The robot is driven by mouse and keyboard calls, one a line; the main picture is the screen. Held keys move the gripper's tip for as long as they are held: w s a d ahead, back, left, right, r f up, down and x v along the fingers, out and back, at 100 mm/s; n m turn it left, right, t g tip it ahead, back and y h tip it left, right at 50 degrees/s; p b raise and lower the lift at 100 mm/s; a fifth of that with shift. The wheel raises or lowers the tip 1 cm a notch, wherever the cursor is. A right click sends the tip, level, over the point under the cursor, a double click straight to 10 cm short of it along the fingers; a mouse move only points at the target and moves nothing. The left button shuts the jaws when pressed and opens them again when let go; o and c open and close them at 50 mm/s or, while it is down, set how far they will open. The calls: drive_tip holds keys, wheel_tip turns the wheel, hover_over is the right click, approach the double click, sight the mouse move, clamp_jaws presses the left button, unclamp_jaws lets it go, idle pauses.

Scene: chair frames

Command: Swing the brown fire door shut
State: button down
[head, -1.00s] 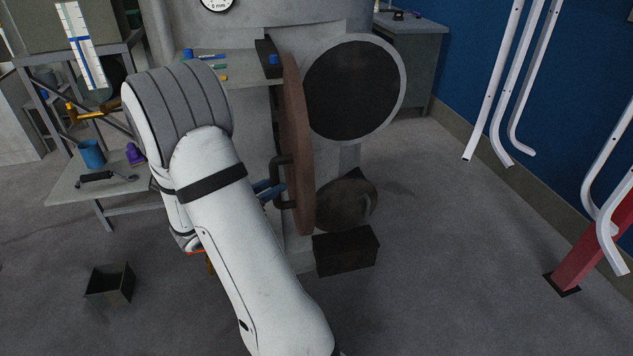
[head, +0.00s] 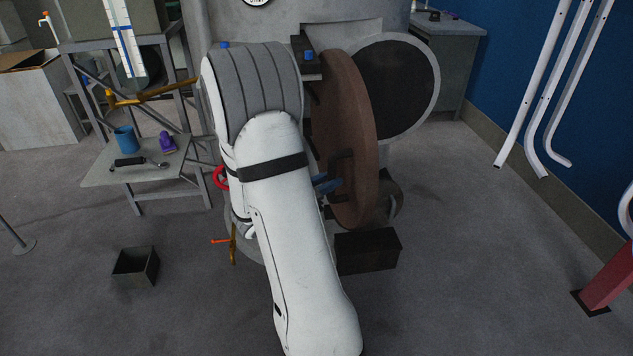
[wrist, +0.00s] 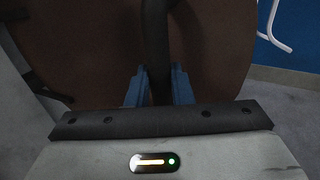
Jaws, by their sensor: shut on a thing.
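The brown fire door (head: 347,120) is a round disc standing partly open in front of the round dark opening (head: 405,88) of the grey furnace body. Its face shows more broadly than edge-on in the head view. It also fills most of the wrist view (wrist: 90,50). A dark bar handle (head: 340,168) stands on its face, and it shows upright in the wrist view (wrist: 156,40). My gripper (wrist: 158,88) has its blue fingers either side of this handle and is shut on it. In the head view my arm hides part of the gripper and the furnace.
A black box (head: 367,250) stands on the floor below the door. An open dark bin (head: 136,266) stands at left. White bent tubes (head: 545,90) hang at right, above clear floor.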

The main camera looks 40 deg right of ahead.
drive_tip(key=shift+s+d, duration=0.55)
drive_tip(key=shift+d, duration=0.35)
drive_tip(key=shift+s+d, duration=0.5)
drive_tip(key=shift+d, duration=0.4)
drive_tip(key=c, duration=1.2)
unclamp_jaws()
drive_tip(key=shift+a, duration=0.1)
approach(352, 176)
drive_tip(key=shift+b, duration=0.3)
